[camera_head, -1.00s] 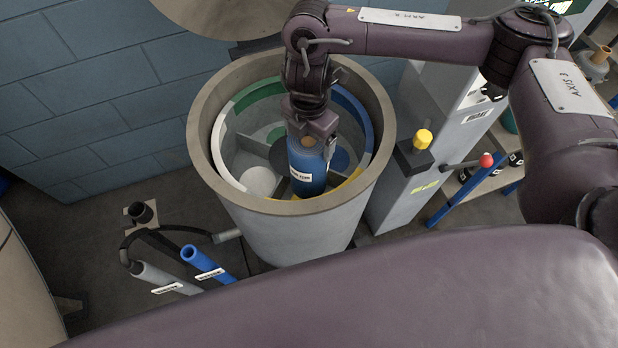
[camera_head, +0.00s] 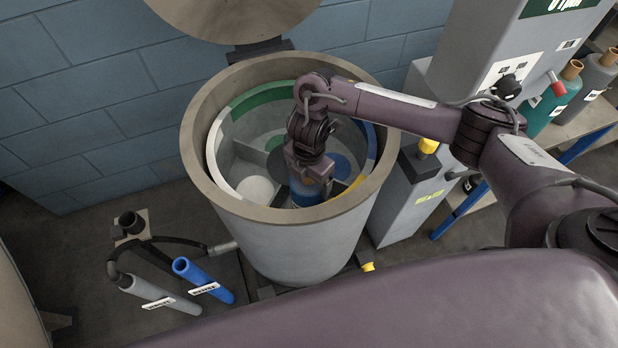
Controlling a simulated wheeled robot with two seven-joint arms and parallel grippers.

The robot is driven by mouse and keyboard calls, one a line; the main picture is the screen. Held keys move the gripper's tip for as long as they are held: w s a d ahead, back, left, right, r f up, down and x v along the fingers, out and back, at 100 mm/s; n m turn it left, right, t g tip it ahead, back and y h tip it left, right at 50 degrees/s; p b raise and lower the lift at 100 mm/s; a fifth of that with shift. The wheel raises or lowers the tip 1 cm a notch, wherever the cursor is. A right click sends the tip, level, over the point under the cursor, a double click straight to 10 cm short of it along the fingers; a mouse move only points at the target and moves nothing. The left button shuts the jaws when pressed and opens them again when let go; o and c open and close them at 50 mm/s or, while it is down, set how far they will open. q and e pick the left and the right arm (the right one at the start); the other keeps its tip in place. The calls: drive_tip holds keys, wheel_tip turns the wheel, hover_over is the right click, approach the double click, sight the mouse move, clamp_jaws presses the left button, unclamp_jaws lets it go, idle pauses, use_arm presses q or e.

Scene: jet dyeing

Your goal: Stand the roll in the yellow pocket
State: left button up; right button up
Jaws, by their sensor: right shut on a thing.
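The blue roll (camera_head: 305,192) is upright inside the round drum (camera_head: 290,241), its lower part down among the pockets. My right gripper (camera_head: 310,177) is shut on the top of the roll, inside the drum. The yellow pocket is marked by a yellow rim segment (camera_head: 354,184) at the drum's front right. The roll is just left of that segment; whether its base rests on the pocket floor is hidden. Other rim segments are green (camera_head: 262,99), white (camera_head: 212,150) and blue (camera_head: 369,134). My left gripper is not in view.
An open round lid (camera_head: 235,15) stands behind the drum. A grey cabinet (camera_head: 405,205) with a yellow knob is close on the right. Blue and grey pipes (camera_head: 205,280) lie front left. A shelf (camera_head: 565,130) with bottles is far right.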

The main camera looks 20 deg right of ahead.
drive_tip(key=shift+f, duration=0.1)
drive_tip(key=o, duration=1.7)
drive_tip(key=shift+o, duration=0.2)
wheel_tip(320, 180, up, 11)
drive_tip(key=p, duration=0.4)
drive_tip(key=shift+r, duration=0.7)
drive_tip(key=shift+s, duration=0.1)
